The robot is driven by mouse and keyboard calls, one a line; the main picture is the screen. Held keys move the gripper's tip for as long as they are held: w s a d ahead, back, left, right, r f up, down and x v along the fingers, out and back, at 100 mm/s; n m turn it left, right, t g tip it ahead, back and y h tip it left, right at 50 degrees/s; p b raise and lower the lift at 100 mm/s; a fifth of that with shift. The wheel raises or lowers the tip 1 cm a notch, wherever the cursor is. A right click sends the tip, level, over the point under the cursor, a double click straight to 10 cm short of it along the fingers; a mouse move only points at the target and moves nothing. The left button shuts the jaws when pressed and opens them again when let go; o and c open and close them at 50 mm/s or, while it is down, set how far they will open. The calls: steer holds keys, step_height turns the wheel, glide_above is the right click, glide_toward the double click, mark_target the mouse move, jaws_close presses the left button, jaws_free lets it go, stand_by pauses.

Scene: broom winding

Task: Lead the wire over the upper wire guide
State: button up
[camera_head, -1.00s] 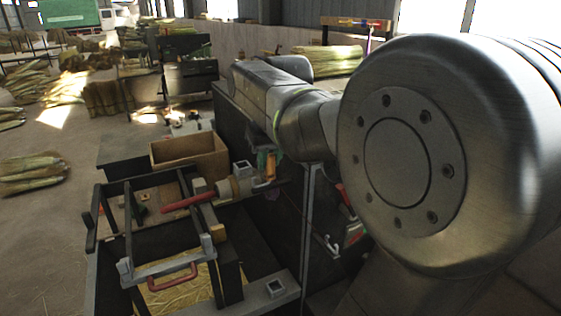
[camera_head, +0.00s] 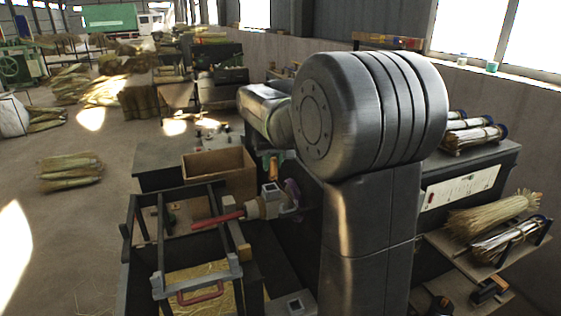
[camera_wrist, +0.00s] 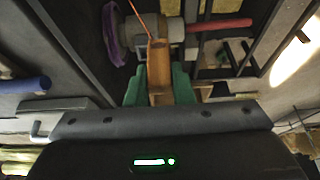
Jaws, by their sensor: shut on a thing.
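My gripper (camera_wrist: 159,88), with green fingers, is shut on an orange-brown wooden piece (camera_wrist: 160,72). A thin orange wire (camera_wrist: 140,19) runs from the far end of this piece up out of the wrist view. In the head view my gripper (camera_head: 272,166) is small, just behind the winding head (camera_head: 256,208) with its red rod (camera_head: 218,218). The red rod also shows in the wrist view (camera_wrist: 222,25). A purple curved part (camera_head: 293,190) stands beside the head and shows in the wrist view (camera_wrist: 112,45). I cannot tell which part is the upper wire guide.
A dark frame with a red handle (camera_head: 200,294) stands in front of the winding head. An open wooden box (camera_head: 218,172) is behind it. A shelf with broom bundles (camera_head: 490,213) is at the right. The floor at the left is mostly open.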

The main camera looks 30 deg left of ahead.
step_height(320, 180, down, 7)
steer(key=a+b, duration=0.1)
steer(key=b, duration=0.3)
steer(key=shift+w, duration=0.35)
